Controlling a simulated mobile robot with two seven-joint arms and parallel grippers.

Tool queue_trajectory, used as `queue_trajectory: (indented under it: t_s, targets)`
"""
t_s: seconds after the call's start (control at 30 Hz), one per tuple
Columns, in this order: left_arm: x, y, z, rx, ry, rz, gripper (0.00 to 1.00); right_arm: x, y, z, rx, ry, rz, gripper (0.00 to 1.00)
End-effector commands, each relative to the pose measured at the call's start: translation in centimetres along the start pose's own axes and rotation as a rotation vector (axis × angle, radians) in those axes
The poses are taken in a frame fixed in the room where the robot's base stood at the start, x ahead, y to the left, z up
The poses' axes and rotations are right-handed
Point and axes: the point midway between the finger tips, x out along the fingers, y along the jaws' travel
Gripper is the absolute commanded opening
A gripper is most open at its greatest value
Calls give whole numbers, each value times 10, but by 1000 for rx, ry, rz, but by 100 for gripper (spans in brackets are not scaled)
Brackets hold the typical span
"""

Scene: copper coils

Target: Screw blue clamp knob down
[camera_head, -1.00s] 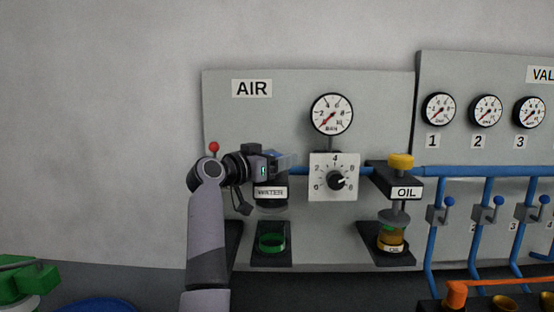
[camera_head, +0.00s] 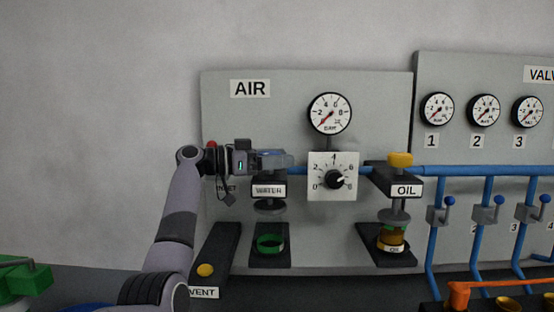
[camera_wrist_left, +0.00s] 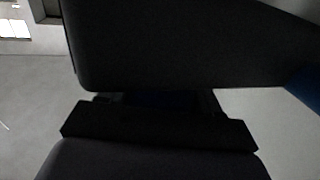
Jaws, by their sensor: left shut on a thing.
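My left gripper (camera_head: 272,161) is level on top of the clamp block labelled WATER (camera_head: 268,189), in the left part of the AIR panel. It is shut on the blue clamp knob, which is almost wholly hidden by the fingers. In the left wrist view, the dark fingers fill the middle, with a dim dark-blue patch of the knob (camera_wrist_left: 150,98) between them. Under the block is a dark round disc (camera_head: 269,206). A green ring-shaped cup (camera_head: 270,243) stands on the lower shelf, apart from the disc. My right gripper is not in view.
To the right are the dial (camera_head: 334,178), the pressure gauge (camera_head: 330,113) and the OIL clamp with a yellow knob (camera_head: 400,159). A blue pipe (camera_head: 470,171) runs along the panel. A yellow VENT button (camera_head: 205,270) is near my left forearm.

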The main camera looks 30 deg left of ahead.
Motion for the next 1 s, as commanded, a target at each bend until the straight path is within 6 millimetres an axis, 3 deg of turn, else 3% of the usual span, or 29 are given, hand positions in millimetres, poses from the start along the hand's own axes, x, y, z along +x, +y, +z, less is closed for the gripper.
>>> queue_trajectory:
  t_s: [0.4,0.9,0.93,0.97,1.0]
  targets:
    - [0,2,-1,0,1,115,33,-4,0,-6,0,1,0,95]
    - [0,2,-1,3,0,126,33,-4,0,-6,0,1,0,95]
    - [0,2,-1,4,0,125,73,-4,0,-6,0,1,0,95]
    - [0,2,-1,4,0,125,83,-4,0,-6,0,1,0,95]
    - [0,2,-1,3,0,125,86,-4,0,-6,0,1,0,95]
